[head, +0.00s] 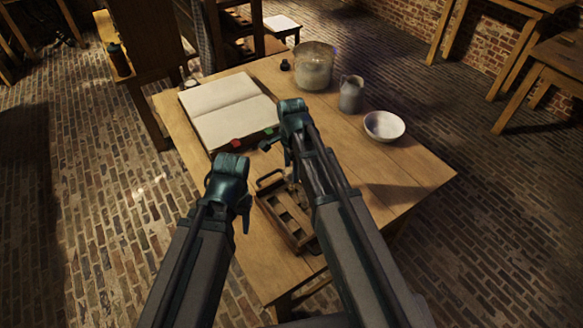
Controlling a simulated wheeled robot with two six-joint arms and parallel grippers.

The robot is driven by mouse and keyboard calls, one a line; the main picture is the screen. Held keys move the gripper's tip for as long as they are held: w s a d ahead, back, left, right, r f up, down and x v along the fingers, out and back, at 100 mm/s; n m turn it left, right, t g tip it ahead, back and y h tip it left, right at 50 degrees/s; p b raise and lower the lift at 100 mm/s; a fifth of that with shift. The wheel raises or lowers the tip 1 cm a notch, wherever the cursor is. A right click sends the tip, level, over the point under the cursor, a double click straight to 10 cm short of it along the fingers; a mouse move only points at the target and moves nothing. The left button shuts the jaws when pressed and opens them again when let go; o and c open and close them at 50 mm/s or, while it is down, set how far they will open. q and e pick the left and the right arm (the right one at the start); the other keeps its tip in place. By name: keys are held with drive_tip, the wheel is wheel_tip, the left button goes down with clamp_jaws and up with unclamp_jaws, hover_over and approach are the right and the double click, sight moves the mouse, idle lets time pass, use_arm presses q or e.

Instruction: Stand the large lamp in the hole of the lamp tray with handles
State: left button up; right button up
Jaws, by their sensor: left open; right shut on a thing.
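The lamp tray with handles (273,210) is a wooden tray with openings, on the near part of the table. My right arm covers its right side. My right gripper (292,106) is shut above the middle of the table, beyond the tray. What it holds is hidden behind the gripper and arm. I cannot make out the large lamp anywhere in view. My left gripper (229,166) is open, left of the tray near the table's left edge. I see nothing between its fingers.
An open book (225,105) lies at the table's left, with small red and green things by its near edge. The table's right front (415,170) is clear.

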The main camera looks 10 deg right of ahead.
drive_tip(key=shift+f+b, duration=0.55)
idle(0.4)
drive_tip(key=o, duration=1.5)
wheel_tip(320, 180, up, 14)
drive_tip(key=p, duration=1.4)
drive_tip(key=shift+f, duration=0.1)
drive_tip(key=shift+s, duration=0.1)
